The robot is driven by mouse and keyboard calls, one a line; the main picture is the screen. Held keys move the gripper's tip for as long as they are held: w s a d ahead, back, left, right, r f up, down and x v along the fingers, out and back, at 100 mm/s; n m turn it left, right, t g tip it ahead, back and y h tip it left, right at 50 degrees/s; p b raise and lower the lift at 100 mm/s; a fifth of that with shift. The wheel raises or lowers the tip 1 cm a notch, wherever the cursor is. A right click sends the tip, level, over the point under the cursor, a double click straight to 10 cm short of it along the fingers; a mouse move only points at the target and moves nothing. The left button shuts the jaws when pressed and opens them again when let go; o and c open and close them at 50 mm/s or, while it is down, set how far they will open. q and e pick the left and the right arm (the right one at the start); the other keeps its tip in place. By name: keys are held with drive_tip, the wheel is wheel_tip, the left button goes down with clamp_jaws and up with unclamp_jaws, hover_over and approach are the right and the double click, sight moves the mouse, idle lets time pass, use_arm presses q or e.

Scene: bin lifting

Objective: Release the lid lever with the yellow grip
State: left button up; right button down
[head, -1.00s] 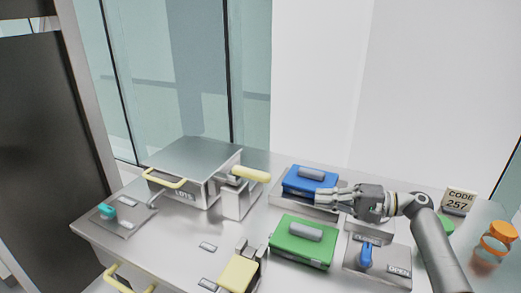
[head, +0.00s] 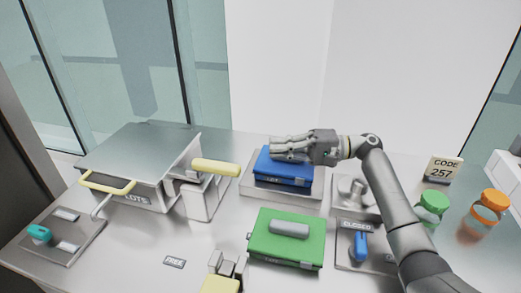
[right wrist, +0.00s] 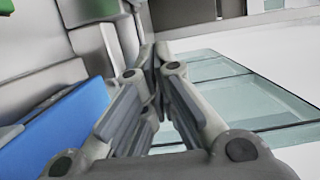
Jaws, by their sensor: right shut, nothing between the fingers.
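The lid lever's yellow grip (head: 215,167) lies nearly level on top of a metal bracket (head: 199,199), at the right side of the steel bin (head: 140,158) marked LOTS. The bin's lid is closed. My right gripper (head: 274,146) is over the blue case (head: 283,168), fingers pointing left, apart from the yellow grip and to its right. It hides part of the case's grey handle. Its fingers are shut and empty; in the right wrist view they meet (right wrist: 155,75) with the blue case at left.
A green case (head: 286,250) stands in front of the blue one. A blue lever (head: 361,246) on a plate is at right. Green (head: 433,203) and orange-capped (head: 490,207) jars and a CODE 257 sign (head: 443,169) stand further right.

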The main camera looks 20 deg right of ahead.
use_arm(q)
drive_tip(key=r+p, duration=0.2)
drive_tip(key=r, duration=0.1)
drive_tip(key=r+p, duration=0.1)
drive_tip(key=p, duration=0.1)
drive_tip(key=shift+w+r, duration=0.2)
drive_tip(key=shift+w, duration=0.2)
use_arm(e)
drive_tip(key=a, duration=1)
drive_tip(key=shift+s+a, duration=0.2)
drive_tip(key=shift+a, duration=0.15)
use_arm(q)
drive_tip(key=shift+r, duration=0.1)
drive_tip(key=shift+w+r+p, duration=0.1)
drive_tip(key=shift+r+p, duration=0.3)
drive_tip(key=shift+p, duration=0.15)
use_arm(e)
drive_tip(key=shift+s+r+m+t+h, duration=0.1)
drive_tip(key=shift+s+m+t+h, duration=0.25)
drive_tip(key=shift+t, duration=0.25)
